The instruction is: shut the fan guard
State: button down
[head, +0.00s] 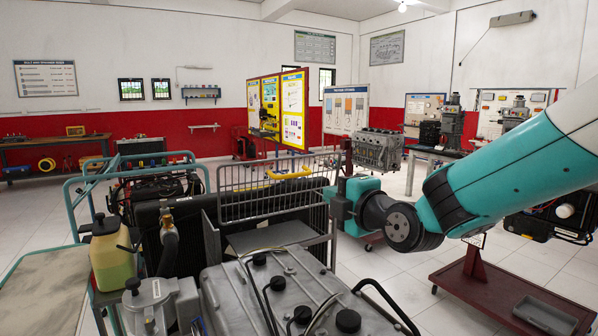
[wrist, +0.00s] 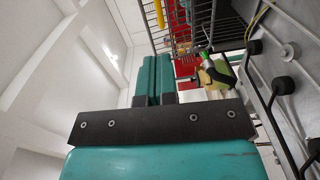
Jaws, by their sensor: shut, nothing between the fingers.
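The fan guard (head: 245,200) is a grey wire grid with a yellow handle (head: 288,173) along its top. It stands upright behind the grey engine cover in the head view. Its wires also show at the top of the wrist view (wrist: 190,22). My gripper (head: 346,150) is to the right of the guard in the head view, apart from the yellow handle. In the wrist view its two teal fingers (wrist: 153,68) lie side by side, shut and empty. The guard's lower edge is partly hidden behind the engine parts.
The engine cover (head: 275,285) with black caps and hoses fills the front. A green tube rail (head: 75,185) edges the trainer. Open floor (head: 385,270) lies to the right, beside a red stand (head: 490,290).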

aim_at(294, 175)
jog(key=shift+r+p+x, duration=0.15)
jog(key=shift+p+x, duration=1.85)
jog(key=shift+x, duration=1.55)
jog(key=shift+r+p+x, duration=0.15)
jog(key=shift+p+x, duration=1.8)
jog(key=shift+x, duration=1.6)
jog(key=shift+d, duration=0.1)
jog(key=shift+w, duration=0.1)
